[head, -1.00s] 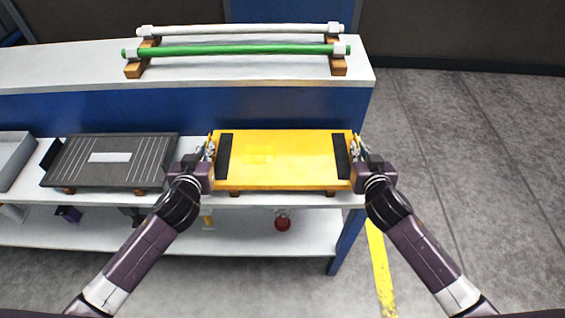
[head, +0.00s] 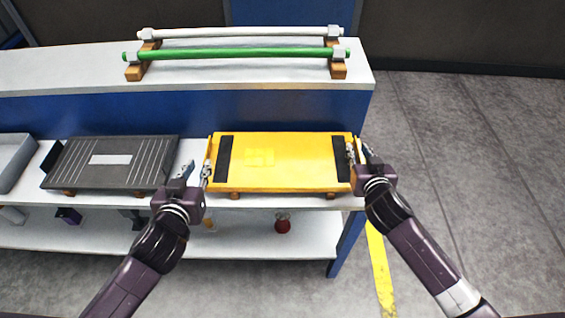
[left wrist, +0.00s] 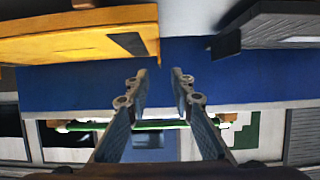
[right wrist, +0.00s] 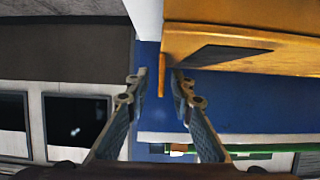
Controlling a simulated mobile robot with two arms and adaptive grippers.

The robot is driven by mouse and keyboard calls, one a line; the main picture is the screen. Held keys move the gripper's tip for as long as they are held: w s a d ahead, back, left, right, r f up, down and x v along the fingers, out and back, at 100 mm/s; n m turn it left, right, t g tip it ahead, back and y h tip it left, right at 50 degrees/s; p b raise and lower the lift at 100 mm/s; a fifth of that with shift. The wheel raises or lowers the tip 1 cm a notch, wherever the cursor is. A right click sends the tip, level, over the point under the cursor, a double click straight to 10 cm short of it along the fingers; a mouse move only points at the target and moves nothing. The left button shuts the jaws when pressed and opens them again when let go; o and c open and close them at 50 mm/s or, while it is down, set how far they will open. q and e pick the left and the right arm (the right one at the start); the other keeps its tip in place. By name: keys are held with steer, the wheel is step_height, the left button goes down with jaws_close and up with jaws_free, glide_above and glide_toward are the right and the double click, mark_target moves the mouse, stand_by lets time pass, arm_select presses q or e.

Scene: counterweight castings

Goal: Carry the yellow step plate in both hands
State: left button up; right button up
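The yellow step plate (head: 285,165) has two dark strips and lies flat on wooden blocks on the white shelf. My left gripper (head: 195,172) is open and empty, just left of the plate's left end and apart from it. In the left wrist view the plate (left wrist: 75,42) is to the upper left and nothing is between the fingers (left wrist: 160,85). My right gripper (head: 359,155) is at the plate's right end. In the right wrist view its fingers (right wrist: 160,84) stand apart with the plate's thin yellow end tab (right wrist: 162,75) between them; contact is not clear.
A dark grey ribbed plate (head: 108,162) lies close to the left on the same shelf (head: 338,202). Behind, a green rod (head: 235,54) and a white rod (head: 235,32) rest on the upper surface. A red ball-shaped object (head: 283,226) is below. Open floor (head: 480,170) lies right.

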steer(key=shift+s, duration=0.15)
arm_select(q)
steer(key=v, duration=0.2)
steer(key=shift+s+r, duration=0.2)
steer(key=shift+s, duration=0.1)
arm_select(e)
steer(key=v, duration=1.1)
steer(key=shift+s+r, duration=0.25)
steer(key=shift+s, duration=0.05)
